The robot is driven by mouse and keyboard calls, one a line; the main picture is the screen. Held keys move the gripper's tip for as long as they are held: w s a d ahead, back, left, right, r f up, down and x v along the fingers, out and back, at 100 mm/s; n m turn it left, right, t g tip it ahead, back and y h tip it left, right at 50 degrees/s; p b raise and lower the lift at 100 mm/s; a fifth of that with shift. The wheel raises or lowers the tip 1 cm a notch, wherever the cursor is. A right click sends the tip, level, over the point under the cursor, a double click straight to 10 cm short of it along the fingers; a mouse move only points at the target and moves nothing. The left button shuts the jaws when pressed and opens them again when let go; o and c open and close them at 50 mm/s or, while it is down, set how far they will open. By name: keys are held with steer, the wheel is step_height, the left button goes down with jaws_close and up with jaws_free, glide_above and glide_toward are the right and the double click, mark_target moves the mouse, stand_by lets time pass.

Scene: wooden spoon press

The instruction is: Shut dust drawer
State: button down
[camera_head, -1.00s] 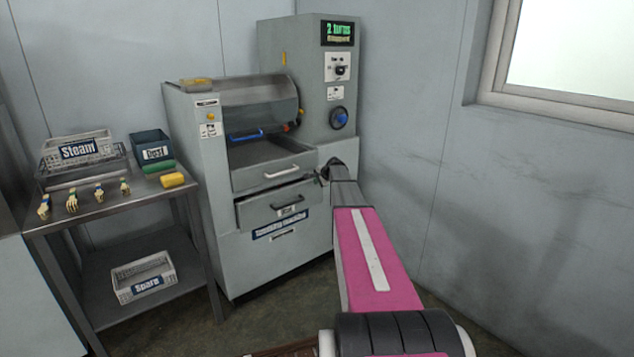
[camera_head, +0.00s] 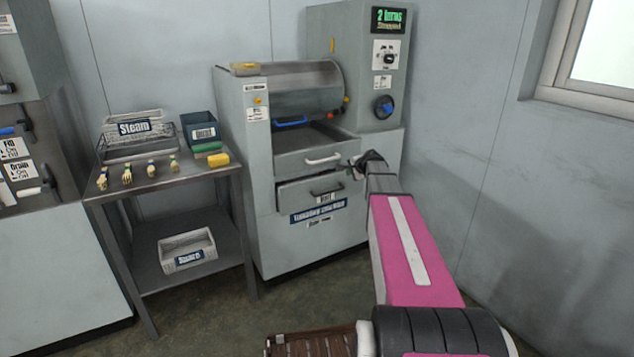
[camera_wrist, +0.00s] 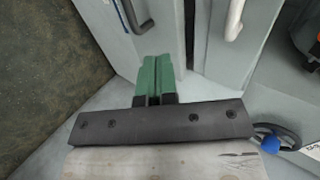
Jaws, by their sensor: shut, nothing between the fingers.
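The dust drawer (camera_head: 295,194) is the lower grey drawer of the tumbling machine (camera_head: 258,180), with a dark handle (camera_head: 326,191). A dark gap shows along its upper edge, so it stands slightly out. My gripper (camera_head: 357,170) is at the right end of the drawer fronts. In the wrist view its green fingers (camera_wrist: 155,78) are together and empty. They point at the machine front, with the dark handle (camera_wrist: 138,20) up and left and the pale handle (camera_wrist: 234,18) up and right. Whether the fingertips touch the drawer I cannot tell.
The upper tray (camera_head: 295,163) with its pale handle sits just above the dust drawer. A wall with a window (camera_head: 600,60) is on the right. Floor is clear in front of the machine.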

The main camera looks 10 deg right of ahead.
steer(key=t, duration=0.1)
glide_toward(300, 185)
steer(key=shift+y, duration=0.3)
steer(key=x, duration=0.6)
steer(key=shift+s+d+f, duration=0.1)
steer(key=shift+d+f, duration=0.15)
steer(key=shift+f, duration=0.15)
steer(key=shift+w+a, duration=0.2)
steer(key=shift+w, duration=0.3)
steer(key=shift+w+a, duration=0.3)
steer(key=shift+w, duration=0.5)
steer(key=shift+w+a, duration=0.25)
steer(key=shift+w, duration=0.6)
steer(key=shift+w+a, duration=0.3)
steer(key=shift+w, duration=0.5)
